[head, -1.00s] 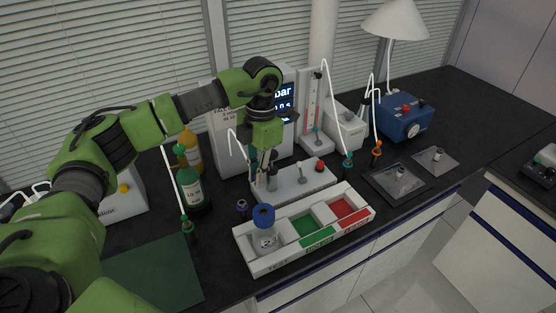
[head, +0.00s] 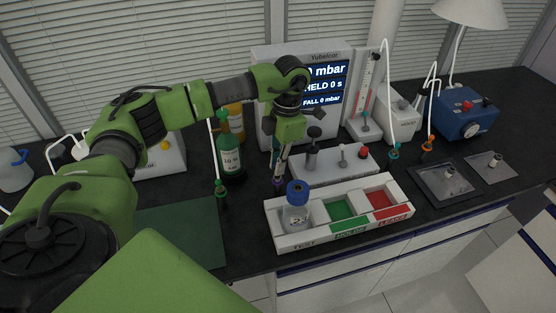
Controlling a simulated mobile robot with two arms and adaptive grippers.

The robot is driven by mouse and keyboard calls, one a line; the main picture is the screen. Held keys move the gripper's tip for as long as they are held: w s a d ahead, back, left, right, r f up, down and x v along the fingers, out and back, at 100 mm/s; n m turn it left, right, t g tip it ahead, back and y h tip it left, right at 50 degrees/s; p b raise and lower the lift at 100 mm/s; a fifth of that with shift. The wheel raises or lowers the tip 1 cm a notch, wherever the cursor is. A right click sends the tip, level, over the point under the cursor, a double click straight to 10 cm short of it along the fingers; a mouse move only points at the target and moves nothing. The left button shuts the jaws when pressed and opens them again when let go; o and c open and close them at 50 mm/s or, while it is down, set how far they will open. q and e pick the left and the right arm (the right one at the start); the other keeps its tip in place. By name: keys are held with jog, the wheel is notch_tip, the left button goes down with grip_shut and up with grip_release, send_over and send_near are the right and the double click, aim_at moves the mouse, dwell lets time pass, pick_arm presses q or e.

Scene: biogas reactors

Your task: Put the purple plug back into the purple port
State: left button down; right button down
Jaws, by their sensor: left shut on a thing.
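My left gripper (head: 279,178) points down between the green bottle and the white block, its fingers closed around the small purple plug (head: 278,184). The plug is low by the black bench top, and the fingers hide most of it. I cannot tell whether it touches the bench. I cannot make out a purple port. The white block (head: 330,172) just right of the gripper carries grey posts and a red knob. My right gripper is not in view.
A white tray (head: 290,241) holding a blue-capped bottle (head: 296,214) and green and red compartments stands in front. A green bottle (head: 230,158) is close on the left. A display unit (head: 325,88) stands behind. A green mat (head: 190,235) lies clear at front left.

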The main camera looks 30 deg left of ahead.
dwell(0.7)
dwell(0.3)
pick_arm(q)
jog(key=shift+f+b, duration=0.75)
jog(key=shift+f, duration=0.2)
dwell(0.6)
dwell(0.5)
jog(key=c, duration=2)
grip_release()
